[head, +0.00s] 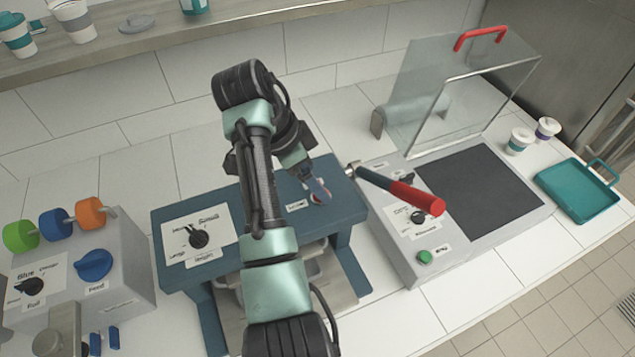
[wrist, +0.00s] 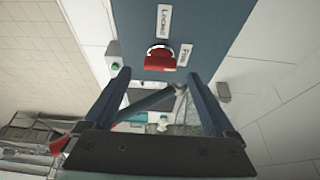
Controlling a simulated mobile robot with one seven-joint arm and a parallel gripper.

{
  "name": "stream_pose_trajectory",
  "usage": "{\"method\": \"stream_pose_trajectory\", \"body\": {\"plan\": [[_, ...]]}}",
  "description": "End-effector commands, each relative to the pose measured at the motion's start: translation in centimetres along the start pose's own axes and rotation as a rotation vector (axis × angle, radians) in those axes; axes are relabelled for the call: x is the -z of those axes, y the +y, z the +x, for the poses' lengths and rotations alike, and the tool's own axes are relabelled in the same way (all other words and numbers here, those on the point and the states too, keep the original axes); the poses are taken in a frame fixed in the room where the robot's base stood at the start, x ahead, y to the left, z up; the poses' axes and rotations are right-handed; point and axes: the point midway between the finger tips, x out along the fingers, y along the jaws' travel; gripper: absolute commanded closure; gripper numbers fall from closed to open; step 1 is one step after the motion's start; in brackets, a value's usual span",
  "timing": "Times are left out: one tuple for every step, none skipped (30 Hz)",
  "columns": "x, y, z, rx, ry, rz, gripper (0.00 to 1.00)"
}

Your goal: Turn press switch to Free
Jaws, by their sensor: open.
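The press switch is a red knob (wrist: 160,59) on the blue press top (wrist: 205,22), seen ahead of my fingers in the wrist view. A "Locked" label (wrist: 163,22) and a "Free" label (wrist: 184,54) lie beside it. I cannot tell clearly which way the knob points. In the head view the knob (head: 320,198) is partly hidden by my gripper (head: 317,188). My gripper is open. In the wrist view its two fingers (wrist: 160,78) are spread to either side of the knob, apart from it, with nothing between them.
The press lever with its red grip (head: 418,198) sticks out right of the switch. A grey sealing machine with a clear cover (head: 465,95) stands to the right, with a green button (head: 424,257). A mode dial (head: 198,238) is on the press's left. A teal tray (head: 578,190) lies far right.

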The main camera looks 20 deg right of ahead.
Motion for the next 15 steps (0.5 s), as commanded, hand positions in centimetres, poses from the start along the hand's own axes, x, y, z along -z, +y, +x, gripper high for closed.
{"method": "stream_pose_trajectory", "body": {"plan": [[-0.1,-0.2,-1.0,0.008,0.001,0.000,0.10],[-0.1,-0.2,-1.7,0.009,0.001,-0.001,0.10],[-0.1,-0.2,-2.9,0.008,0.001,-0.001,0.10],[0.1,-0.2,-4.3,0.007,-0.001,-0.002,0.10],[0.1,-0.2,-5.1,0.006,-0.002,-0.003,0.10],[0.0,-0.1,-6.0,0.005,-0.003,-0.004,0.10],[0.0,-0.1,-6.5,0.004,-0.003,-0.003,0.10],[0.0,-0.1,-7.0,0.004,-0.002,-0.003,0.10],[0.0,-0.1,-7.6,0.004,-0.002,-0.003,0.10],[0.0,-0.1,-8.0,0.003,-0.003,-0.003,0.10],[0.0,-0.1,-8.4,0.003,-0.002,-0.002,0.10],[0.0,-0.1,-8.8,0.004,-0.002,-0.001,0.10],[0.0,-0.1,-9.1,0.004,-0.001,-0.001,0.10],[0.0,-0.1,-9.3,0.003,-0.001,-0.002,0.10],[0.0,-0.1,-9.6,0.003,-0.001,-0.001,0.10]]}}
